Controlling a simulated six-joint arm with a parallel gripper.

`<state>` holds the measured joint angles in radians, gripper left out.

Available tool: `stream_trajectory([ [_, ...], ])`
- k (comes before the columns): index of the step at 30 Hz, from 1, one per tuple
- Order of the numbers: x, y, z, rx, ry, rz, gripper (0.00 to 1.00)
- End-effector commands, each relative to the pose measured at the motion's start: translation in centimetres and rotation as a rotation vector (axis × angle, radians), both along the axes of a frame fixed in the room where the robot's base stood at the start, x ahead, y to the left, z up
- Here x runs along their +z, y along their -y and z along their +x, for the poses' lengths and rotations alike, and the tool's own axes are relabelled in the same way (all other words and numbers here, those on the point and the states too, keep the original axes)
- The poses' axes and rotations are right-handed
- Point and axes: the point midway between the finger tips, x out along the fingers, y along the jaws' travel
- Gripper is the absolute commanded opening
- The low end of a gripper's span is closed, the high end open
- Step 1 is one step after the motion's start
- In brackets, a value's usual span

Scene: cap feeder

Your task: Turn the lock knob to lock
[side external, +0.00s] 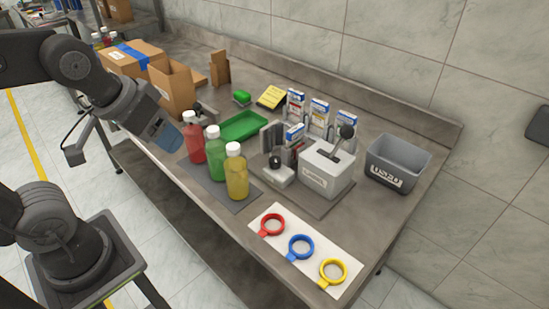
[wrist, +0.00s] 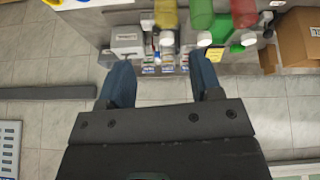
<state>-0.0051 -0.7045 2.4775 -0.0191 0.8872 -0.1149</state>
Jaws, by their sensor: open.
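A small black knob (side external: 275,161) stands on a low light-grey block, left of a white-grey labelled box (side external: 323,169). The box carries a lever with a black ball (side external: 347,131). I take the small knob to be the lock knob; its markings are too small to read. My gripper (side external: 166,137) is to the left of the bottles, raised and well apart from the knob. In the wrist view my gripper (wrist: 161,68) shows two blue fingers spread apart with nothing between them. The labelled box (wrist: 127,40) shows beyond the fingers; the knob is hard to make out there.
Red (side external: 194,140), green (side external: 215,155) and yellow (side external: 236,174) bottles stand between my gripper and the knob. A grey USED bin (side external: 397,163) is at right. Coloured rings lie on a white sheet (side external: 275,241) in front. Cardboard boxes (side external: 172,88) are behind my gripper.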

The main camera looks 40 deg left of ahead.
Motion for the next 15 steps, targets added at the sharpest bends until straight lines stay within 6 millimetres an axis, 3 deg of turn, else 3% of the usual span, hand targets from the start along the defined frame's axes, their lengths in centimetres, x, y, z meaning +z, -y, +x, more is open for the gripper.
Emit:
stream_trajectory([
  [8,-0.4,0.5,6.3,0.641,-0.092,-0.385,0.58],
  [15,-2.4,0.3,12.5,1.299,-0.192,-0.711,0.58],
])
